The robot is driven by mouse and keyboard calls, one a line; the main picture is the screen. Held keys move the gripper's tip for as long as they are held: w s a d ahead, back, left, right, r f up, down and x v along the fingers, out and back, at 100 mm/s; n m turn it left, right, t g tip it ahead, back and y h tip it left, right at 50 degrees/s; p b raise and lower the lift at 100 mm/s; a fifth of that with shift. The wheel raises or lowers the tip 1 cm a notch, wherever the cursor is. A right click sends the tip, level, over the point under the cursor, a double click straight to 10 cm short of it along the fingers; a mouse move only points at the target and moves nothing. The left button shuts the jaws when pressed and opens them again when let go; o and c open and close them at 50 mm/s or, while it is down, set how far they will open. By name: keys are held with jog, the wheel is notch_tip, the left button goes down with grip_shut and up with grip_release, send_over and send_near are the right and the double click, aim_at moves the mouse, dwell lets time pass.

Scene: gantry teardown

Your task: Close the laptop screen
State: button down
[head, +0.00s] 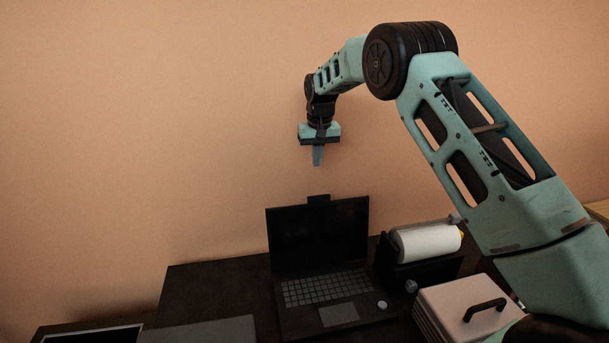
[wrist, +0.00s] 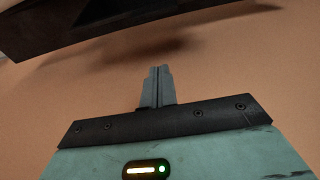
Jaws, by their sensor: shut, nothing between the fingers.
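The black laptop (head: 324,262) stands open on a dark desk, its screen (head: 318,234) raised and leaning slightly back. Its keyboard and touchpad face up toward the front. A small dark block shows at the top edge of the screen. My gripper (head: 317,160) is above the screen's top edge in the head view, apart from it, pointing down and empty. In the wrist view its fingers (wrist: 158,82) are together with nothing between them. A dark surface (wrist: 120,22) crosses the top of the wrist view; I cannot tell what it is.
A white paper roll (head: 427,242) in a dark holder stands right of the laptop. A pale box with a black handle (head: 470,312) is at the front right. A plain orange wall (head: 150,130) is behind.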

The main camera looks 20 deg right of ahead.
notch_tip(320, 180, down, 9)
jog(key=s+p, duration=0.2)
jog(key=p, duration=0.3)
jog(key=shift+s+a+r, duration=0.15)
jog(key=shift+s+a, duration=0.1)
jog(key=shift+s, duration=0.1)
jog(key=shift+s, duration=0.1)
